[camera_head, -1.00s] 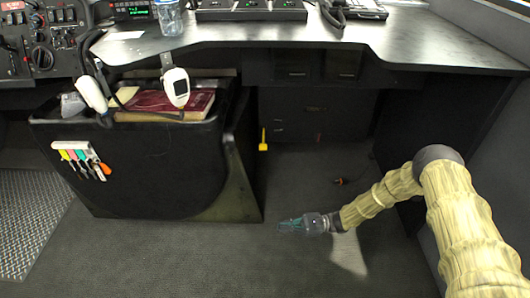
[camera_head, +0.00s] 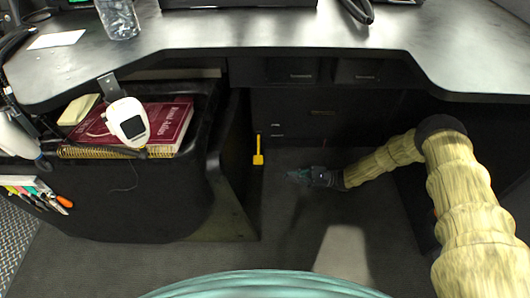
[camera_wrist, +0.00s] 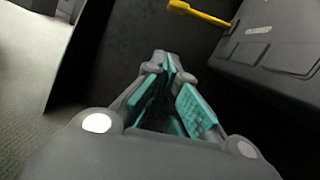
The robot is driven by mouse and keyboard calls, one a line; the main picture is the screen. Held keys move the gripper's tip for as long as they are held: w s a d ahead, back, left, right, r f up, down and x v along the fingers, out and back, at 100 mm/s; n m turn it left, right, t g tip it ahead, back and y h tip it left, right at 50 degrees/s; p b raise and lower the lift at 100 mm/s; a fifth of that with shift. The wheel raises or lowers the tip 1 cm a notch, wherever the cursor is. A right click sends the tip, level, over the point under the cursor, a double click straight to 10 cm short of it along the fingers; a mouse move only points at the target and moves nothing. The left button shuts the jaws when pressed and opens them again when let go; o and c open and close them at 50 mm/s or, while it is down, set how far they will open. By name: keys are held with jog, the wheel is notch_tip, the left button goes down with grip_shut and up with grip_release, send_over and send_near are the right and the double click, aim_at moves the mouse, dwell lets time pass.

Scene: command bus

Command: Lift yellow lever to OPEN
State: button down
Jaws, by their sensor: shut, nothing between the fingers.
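The yellow lever (camera_head: 258,156) hangs under the desk, beside the right side of the black bin, with its wider end low. In the wrist view the yellow lever (camera_wrist: 198,12) shows at the top right, attached to a dark box (camera_wrist: 268,40). My gripper (camera_head: 291,174) is under the desk, to the right of the lever and slightly lower in the picture, apart from it. In the wrist view my gripper's teal-padded fingers (camera_wrist: 165,62) come together at the tips, shut and empty, with the lever beyond them to the upper right.
The black bin (camera_head: 130,205) with a red book (camera_head: 165,122) and a white handset (camera_head: 128,122) stands left of the lever. Dark drawers (camera_head: 290,115) stand behind. The floor (camera_head: 290,235) in front is clear.

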aim_at(258, 149)
jog(key=shift+w+a, duration=0.15)
jog(key=shift+w, duration=0.15)
jog(key=s+a+r+b, duration=0.1)
jog(key=a+r+b, duration=0.3)
jog(key=a, duration=0.5)
jog(key=shift+s+a+r, duration=0.15)
jog(key=shift+a+r, duration=0.15)
jog(key=shift+r, duration=0.9)
jog(key=shift+r, duration=0.1)
